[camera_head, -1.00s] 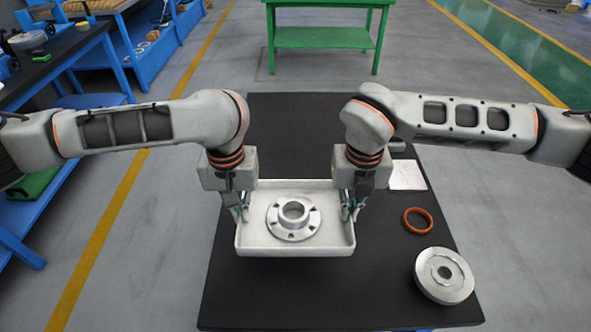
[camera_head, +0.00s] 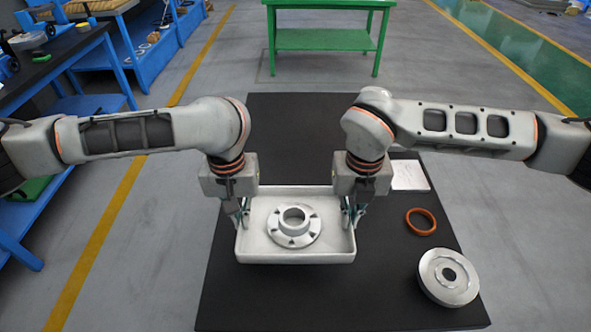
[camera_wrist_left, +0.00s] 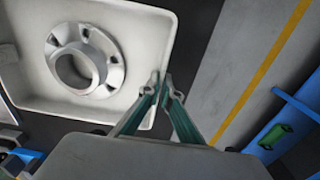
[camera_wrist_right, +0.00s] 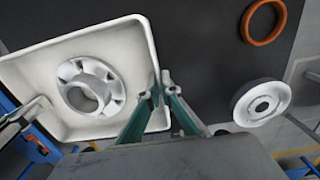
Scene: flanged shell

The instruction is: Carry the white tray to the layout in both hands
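The white tray (camera_head: 296,257) is held level between my two grippers above the black table. A silver flanged part with a central collar (camera_head: 294,226) sits in it; it also shows in the left wrist view (camera_wrist_left: 108,62) and the right wrist view (camera_wrist_right: 112,88). My left gripper (camera_head: 241,224) is shut on the tray's left wall; its fingers (camera_wrist_left: 164,84) straddle the rim in the left wrist view. My right gripper (camera_head: 350,222) is shut on the right wall, its fingers (camera_wrist_right: 160,88) straddling the rim in the right wrist view.
The black table (camera_head: 300,300) has an orange ring (camera_head: 421,221) and a round silver flange (camera_head: 448,277) to the tray's right. A white sheet (camera_head: 409,175) lies behind the ring. The table is bare in front of and behind the tray.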

